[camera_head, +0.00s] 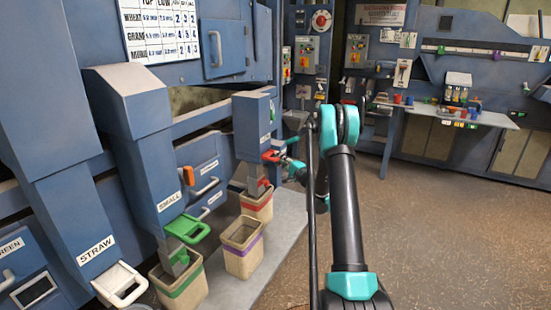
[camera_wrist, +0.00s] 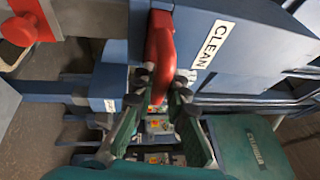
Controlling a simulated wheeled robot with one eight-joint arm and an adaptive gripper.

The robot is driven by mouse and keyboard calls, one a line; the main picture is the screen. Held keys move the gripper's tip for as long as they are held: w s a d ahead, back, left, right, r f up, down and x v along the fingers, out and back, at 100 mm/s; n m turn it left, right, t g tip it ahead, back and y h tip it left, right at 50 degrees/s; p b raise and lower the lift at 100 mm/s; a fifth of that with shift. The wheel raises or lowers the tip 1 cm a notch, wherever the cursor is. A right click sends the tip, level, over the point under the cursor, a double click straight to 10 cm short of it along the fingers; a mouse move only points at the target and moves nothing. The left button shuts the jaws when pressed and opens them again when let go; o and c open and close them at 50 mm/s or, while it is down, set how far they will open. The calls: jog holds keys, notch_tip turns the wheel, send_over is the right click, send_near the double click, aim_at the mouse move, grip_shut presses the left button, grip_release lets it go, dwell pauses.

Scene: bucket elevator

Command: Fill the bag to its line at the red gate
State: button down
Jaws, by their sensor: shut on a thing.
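The red gate's handle (camera_head: 272,156) sticks out from the front of a blue chute (camera_head: 253,125). In the wrist view the red handle (camera_wrist: 160,48) lies between the fingers of my gripper (camera_wrist: 162,82), which is shut on it. A label reading "CLEAN" (camera_wrist: 212,45) is on the chute beside it. In the head view my gripper (camera_head: 287,160) is small and partly hidden by my arm.
A purple-lined bag (camera_head: 242,247) and a green-lined bag (camera_head: 180,281) stand nearer on the grey slab (camera_head: 274,248). A green gate handle (camera_head: 188,229) and a white one (camera_head: 120,285) belong to nearby chutes. Brown floor (camera_head: 440,240) is clear at right.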

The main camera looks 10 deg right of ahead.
jog(key=shift+s+d, duration=0.45)
jog(key=shift+d, duration=0.15)
jog(key=c, duration=1.5)
grip_release()
jog(key=shift+v, duration=3.8)
